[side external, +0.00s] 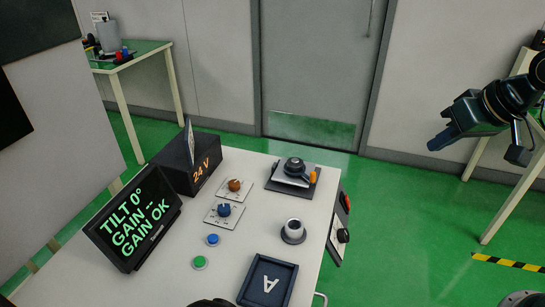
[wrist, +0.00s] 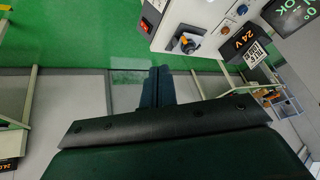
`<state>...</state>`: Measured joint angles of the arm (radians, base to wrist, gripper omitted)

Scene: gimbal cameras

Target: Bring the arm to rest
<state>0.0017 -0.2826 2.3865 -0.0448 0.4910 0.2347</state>
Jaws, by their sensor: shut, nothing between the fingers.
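My gripper (side external: 437,143) is at the right of the side external view, raised in the air beyond the table's right edge and pointing left. Its blue fingers are together, with nothing between them; they also show shut in the wrist view (wrist: 157,86). It touches nothing. The white work table (side external: 170,272) is well to its left in the side external view. A black-and-silver device with an orange part (side external: 297,170) stands at the table's back right corner, and it also shows in the wrist view (wrist: 186,43).
On the table are a screen (side external: 133,218) reading TILT 0°, GAIN --, GAIN OK, a black 24 V box (side external: 187,160), two knobs, two buttons, a round cup-like part (side external: 293,231) and a tray marked A (side external: 250,266). Open green floor (side external: 400,230) lies between table and arm.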

